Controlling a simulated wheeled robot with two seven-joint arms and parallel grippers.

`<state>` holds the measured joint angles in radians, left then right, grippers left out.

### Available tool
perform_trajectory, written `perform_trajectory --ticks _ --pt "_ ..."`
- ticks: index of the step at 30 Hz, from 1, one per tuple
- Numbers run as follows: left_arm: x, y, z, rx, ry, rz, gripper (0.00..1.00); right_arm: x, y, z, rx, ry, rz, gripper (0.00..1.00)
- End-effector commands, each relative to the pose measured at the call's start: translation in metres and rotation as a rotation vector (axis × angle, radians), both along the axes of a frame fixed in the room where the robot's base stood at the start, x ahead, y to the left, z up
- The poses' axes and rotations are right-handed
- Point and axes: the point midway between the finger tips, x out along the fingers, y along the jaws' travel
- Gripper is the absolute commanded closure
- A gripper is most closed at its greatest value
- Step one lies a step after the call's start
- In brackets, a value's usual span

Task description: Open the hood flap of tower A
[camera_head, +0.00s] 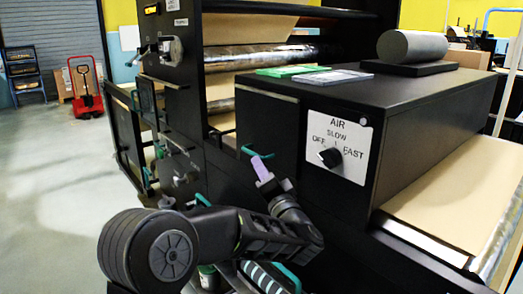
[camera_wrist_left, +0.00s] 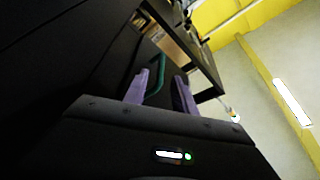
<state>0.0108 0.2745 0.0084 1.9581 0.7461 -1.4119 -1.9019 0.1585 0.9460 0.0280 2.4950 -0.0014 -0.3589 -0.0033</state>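A teal handle (camera_head: 251,152) stands at the left end of the large black housing (camera_head: 420,95). I cannot make out the hood flap's edges or which part is labelled tower A. My left gripper (camera_head: 262,166), with lilac fingers, is raised beside this handle. In the left wrist view the two fingers (camera_wrist_left: 161,77) are apart. The curved teal handle (camera_wrist_left: 157,82) shows between them, nearer the left finger, with a gap to the right finger. Whether a finger touches it, I cannot tell. My right gripper is not in view.
An AIR panel (camera_head: 322,118) with a black knob (camera_head: 330,157) is on the housing front. Green (camera_head: 292,71) and grey (camera_head: 333,77) slabs and a grey cylinder (camera_head: 412,47) lie on top. Brown paper (camera_head: 470,185) runs at right. Open floor (camera_head: 55,190) is at left, with a red pallet truck (camera_head: 87,95).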

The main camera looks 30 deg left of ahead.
Motion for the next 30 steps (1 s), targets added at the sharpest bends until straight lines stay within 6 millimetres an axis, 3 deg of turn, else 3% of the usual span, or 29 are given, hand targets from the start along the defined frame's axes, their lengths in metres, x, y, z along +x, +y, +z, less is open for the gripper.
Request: perform_trajectory --ticks 14,20,30 --pt "0.005 0.005 0.003 0.001 0.003 -0.001 0.67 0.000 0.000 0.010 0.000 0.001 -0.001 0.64" --pt "0.015 0.021 0.010 -0.002 0.004 0.001 0.67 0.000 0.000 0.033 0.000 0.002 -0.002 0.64" --pt "0.043 0.058 0.015 -0.001 0.001 -0.002 0.67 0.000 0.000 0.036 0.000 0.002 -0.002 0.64"
